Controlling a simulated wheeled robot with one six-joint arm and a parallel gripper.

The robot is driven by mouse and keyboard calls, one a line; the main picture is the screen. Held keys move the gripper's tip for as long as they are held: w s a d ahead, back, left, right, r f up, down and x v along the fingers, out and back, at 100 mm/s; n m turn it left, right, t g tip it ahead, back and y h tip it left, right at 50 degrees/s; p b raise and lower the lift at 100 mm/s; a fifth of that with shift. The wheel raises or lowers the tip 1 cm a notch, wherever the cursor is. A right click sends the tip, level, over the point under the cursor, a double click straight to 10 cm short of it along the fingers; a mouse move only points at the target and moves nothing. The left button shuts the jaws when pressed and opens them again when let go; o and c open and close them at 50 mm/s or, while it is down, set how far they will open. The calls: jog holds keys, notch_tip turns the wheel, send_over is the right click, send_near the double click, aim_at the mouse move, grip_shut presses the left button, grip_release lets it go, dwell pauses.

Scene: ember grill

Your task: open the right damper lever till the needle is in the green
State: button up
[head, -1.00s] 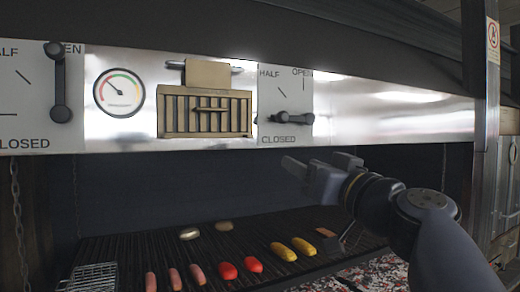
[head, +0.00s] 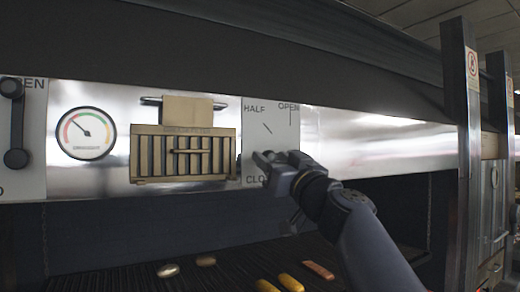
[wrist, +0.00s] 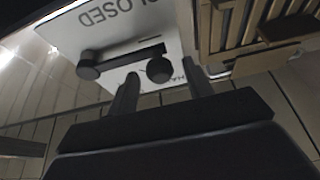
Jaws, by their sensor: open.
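The right damper panel (head: 278,120) shows HALF, OPEN and part of CLOSED. Its dark lever is hidden by my gripper (head: 262,158) in the head view. In the wrist view the lever (wrist: 125,60) lies along the CLOSED line, with a pivot hub (wrist: 88,69) at one end and a round knob (wrist: 158,70) at the other. My gripper's open fingers (wrist: 160,80) appear on either side of the knob; contact cannot be told. The round gauge (head: 86,133) has a needle pointing to the upper left; its exact colour band is too small to tell.
A slatted beige vent box (head: 184,153) stands just left of the right panel, close to my gripper. The left damper lever (head: 15,125) stands upright toward OPEN. Below is the grill with sausages (head: 290,282). A steel post (head: 462,150) stands at the right.

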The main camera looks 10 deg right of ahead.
jog(key=shift+w+a+r, duration=0.1)
jog(key=shift+w+a, duration=0.05)
jog(key=shift+w, duration=0.15)
jog(key=shift+c, duration=0.2)
grip_shut()
